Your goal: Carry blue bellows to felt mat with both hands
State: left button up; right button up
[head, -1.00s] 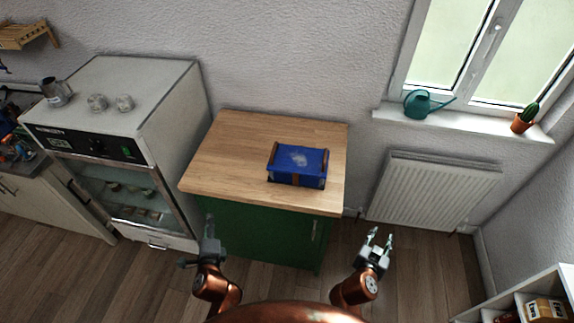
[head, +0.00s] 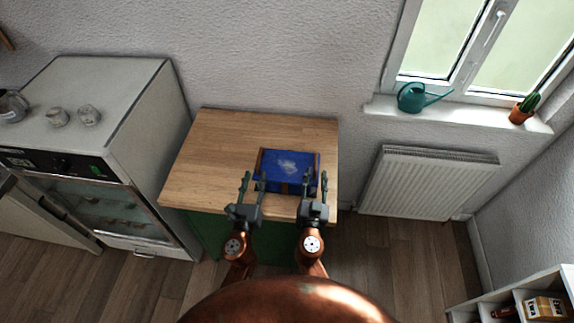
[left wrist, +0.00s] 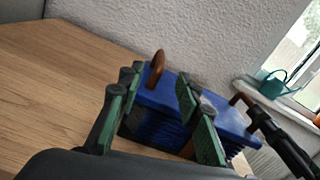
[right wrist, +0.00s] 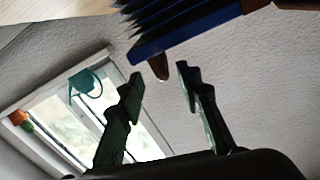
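The blue bellows (head: 288,163) lies on the wooden top of the green cabinet, near its front right. It has a blue lid, dark blue pleats and a brown handle at each side. My left gripper (head: 253,179) is open at its left side; in the left wrist view the left handle (left wrist: 156,68) shows between the fingertips. My right gripper (head: 316,179) is open at its right side; in the right wrist view the brown handle end (right wrist: 160,66) shows between the fingertips. Neither gripper is closed on anything. I see no felt mat.
The wooden cabinet top (head: 215,150) is clear left of the bellows. A white appliance (head: 100,95) with small cups on top stands to the left. A radiator (head: 428,182) and a sill with a teal watering can (head: 412,97) and a cactus are at right.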

aim_at(257, 166)
pick_arm(q)
jog(key=shift+w+d, duration=0.1)
jog(key=shift+w, duration=0.2)
pick_arm(e)
jog(key=shift+w+a, duration=0.1)
jog(key=shift+w, duration=0.2)
pick_arm(q)
jog(key=shift+s+r, duration=0.1)
jog(key=shift+s, duration=0.05)
pick_arm(e)
jog(key=shift+s+a+r, duration=0.1)
jog(key=shift+s, duration=0.05)
